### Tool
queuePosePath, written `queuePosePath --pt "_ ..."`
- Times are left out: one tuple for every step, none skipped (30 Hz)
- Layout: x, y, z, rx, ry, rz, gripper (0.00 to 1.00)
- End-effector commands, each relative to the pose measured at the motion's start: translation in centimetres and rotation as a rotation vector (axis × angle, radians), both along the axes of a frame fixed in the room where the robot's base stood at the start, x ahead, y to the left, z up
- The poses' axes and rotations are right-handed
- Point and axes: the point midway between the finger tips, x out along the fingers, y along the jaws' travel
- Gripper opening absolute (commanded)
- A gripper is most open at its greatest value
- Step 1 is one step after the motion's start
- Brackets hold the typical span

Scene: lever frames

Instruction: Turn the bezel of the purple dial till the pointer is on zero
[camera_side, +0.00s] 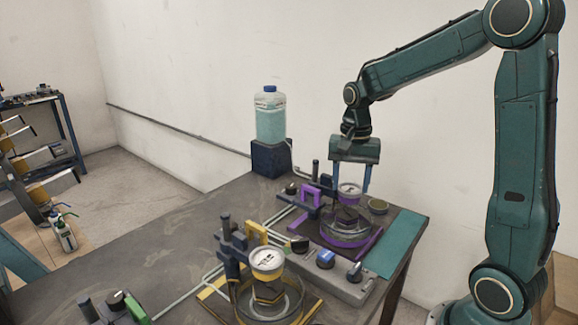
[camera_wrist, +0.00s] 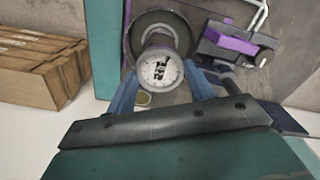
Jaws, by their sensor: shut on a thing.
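The purple dial (camera_side: 349,189) stands on the purple-marked station at the back of the table, with a white face and a purple bezel. Its face (camera_wrist: 158,70) shows in the wrist view with dark marks; the pointer is too small to read against zero. My gripper (camera_side: 366,186) comes down from above, its blue fingers on either side of the dial. In the wrist view my gripper (camera_wrist: 160,86) is shut on the dial's bezel. The dial sits above a round glass dish (camera_side: 346,232).
A second dial (camera_side: 267,260) with a yellow station stands nearer the front. A grey control box with knobs (camera_side: 326,259) lies between the stations. A bottle (camera_side: 270,117) on a dark block stands at the back. The table's left part (camera_side: 130,240) is clear.

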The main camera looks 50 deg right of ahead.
Motion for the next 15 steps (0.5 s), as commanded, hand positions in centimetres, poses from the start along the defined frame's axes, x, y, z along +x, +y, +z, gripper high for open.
queuePosePath --pt "0.01 0.0 0.07 0.0 -0.001 0.036 0.3" --pt "0.01 0.0 0.07 0.0 -0.001 0.061 0.3" --pt "0.02 0.01 0.07 0.0 -0.001 0.094 0.3" --pt "0.01 0.0 0.07 0.0 -0.001 0.121 0.3" --pt "0.02 0.01 0.08 0.0 -0.001 0.147 0.3" --pt "0.02 0.01 0.08 0.0 -0.001 0.184 0.3" --pt "0.02 0.01 0.08 0.001 -0.001 0.212 0.3" --pt "0.02 0.01 0.08 0.0 -0.001 0.241 0.3" --pt "0.02 0.01 0.09 0.0 -0.001 0.279 0.3" --pt "0.02 0.01 0.09 0.0 -0.001 0.307 0.3" --pt "0.03 0.01 0.09 0.0 -0.001 0.336 0.3" --pt "0.03 0.01 0.09 0.0 -0.001 0.374 0.3" --pt "0.03 0.01 0.09 0.0 -0.001 0.402 0.3" --pt "0.03 0.01 0.09 0.0 -0.001 0.431 0.3" --pt "0.03 0.01 0.1 0.0 -0.001 0.469 0.3"
